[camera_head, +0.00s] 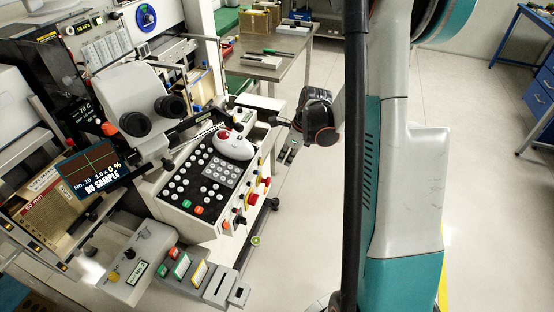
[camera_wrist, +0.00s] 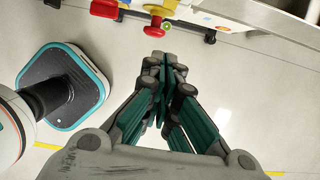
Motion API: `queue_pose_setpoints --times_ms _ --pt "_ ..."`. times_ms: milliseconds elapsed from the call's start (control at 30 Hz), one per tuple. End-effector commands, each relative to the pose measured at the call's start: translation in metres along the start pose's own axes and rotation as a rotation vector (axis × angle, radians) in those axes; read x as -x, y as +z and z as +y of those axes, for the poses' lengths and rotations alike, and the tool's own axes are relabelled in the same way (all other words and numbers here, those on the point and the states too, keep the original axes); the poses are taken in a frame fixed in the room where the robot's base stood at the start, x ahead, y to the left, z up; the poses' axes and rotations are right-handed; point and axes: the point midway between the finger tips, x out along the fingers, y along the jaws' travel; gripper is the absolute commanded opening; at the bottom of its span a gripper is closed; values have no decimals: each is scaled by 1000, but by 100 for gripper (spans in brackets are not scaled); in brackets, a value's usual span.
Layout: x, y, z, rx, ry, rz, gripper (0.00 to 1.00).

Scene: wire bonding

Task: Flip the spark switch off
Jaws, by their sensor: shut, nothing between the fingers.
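Several switches and knobs sit on the side of the console; I cannot tell which is the spark switch. In the head view they include a red knob on yellow (camera_head: 252,197) and a black knob (camera_head: 240,221). The wrist view shows a red block (camera_wrist: 104,9) and a yellow-and-red knob (camera_wrist: 155,20) at the top edge. My gripper (camera_wrist: 164,64) is shut and empty, its tips just below that knob in the picture; contact cannot be told. In the head view its dark end (camera_head: 280,120) is right of the console, small and partly hidden by its own wrist.
The console's keypad panel (camera_head: 200,188) carries a white mouse-like device (camera_head: 234,145). A monitor (camera_head: 88,168) reads "NO SAMPLE". Small switch boxes (camera_head: 190,272) stand at the front. A steel table (camera_head: 262,68) is behind. The floor right of the console is clear.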

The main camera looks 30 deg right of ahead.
Motion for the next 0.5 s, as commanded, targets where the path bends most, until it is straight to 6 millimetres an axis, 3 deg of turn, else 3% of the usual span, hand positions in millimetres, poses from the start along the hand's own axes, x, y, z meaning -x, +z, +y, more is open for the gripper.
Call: queue_pose_setpoints --times_ms 33,200,500 --pt "17 -2 0 -2 0 0 0" --pt "49 -13 0 -1 1 0 0" --pt "77 -23 0 0 0 0 0"
